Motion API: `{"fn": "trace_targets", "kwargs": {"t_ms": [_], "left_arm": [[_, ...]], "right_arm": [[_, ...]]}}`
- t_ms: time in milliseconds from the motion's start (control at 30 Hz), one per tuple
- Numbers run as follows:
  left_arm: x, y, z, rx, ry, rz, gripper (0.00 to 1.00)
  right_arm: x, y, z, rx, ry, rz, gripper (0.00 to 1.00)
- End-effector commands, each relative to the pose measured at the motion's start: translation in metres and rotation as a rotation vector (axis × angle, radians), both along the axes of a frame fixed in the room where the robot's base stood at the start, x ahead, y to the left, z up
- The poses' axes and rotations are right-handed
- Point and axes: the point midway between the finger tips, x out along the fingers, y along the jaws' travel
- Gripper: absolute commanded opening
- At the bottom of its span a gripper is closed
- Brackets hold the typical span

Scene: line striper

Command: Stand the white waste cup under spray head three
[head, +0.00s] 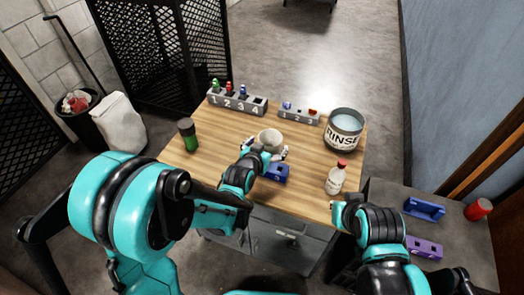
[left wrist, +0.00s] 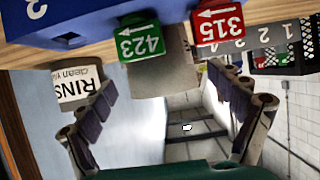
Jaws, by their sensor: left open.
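The white waste cup (head: 270,137) stands on the wooden table near its middle. It shows greyish behind the tags in the left wrist view (left wrist: 165,72). My left gripper (head: 265,151) is open at the near side of the cup, its fingers spread to either side; in the left wrist view its fingertips (left wrist: 162,82) are well apart. I cannot tell whether they touch the cup. My right gripper is not clearly visible.
A numbered 1-4 rack (head: 237,102) stands at the back left and a RINSE bucket (head: 344,129) at the back right. A green bottle (head: 188,136), a red-capped bottle (head: 335,179) and a blue block (head: 277,173) stand around. Red (left wrist: 219,24) and green (left wrist: 140,42) tags are close to the wrist camera.

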Motion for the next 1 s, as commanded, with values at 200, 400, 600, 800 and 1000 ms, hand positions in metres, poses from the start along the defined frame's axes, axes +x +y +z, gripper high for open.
{"fn": "trace_targets", "kwargs": {"t_ms": [200, 400, 600, 800, 1000], "left_arm": [[0.019, -0.006, -0.012, -0.001, 0.001, 0.0, 0.92], [0.043, -0.011, -0.027, 0.001, 0.001, 0.001, 0.92], [0.059, -0.017, -0.033, -0.001, 0.001, 0.0, 0.92], [0.059, -0.017, -0.031, -0.001, 0.001, 0.0, 0.81], [0.059, -0.017, -0.031, -0.001, 0.001, 0.0, 0.36]], "right_arm": [[0.0, 0.0, -0.009, 0.0, 0.0, 0.0, 0.0], [0.0, 0.0, -0.025, 0.0, 0.0, 0.0, 0.0], [0.0, 0.0, -0.029, 0.0, 0.0, 0.0, 0.0], [0.0, 0.0, -0.028, 0.0, 0.0, 0.0, 0.0], [0.0, 0.0, -0.028, 0.0, 0.0, 0.0, 0.0]]}}
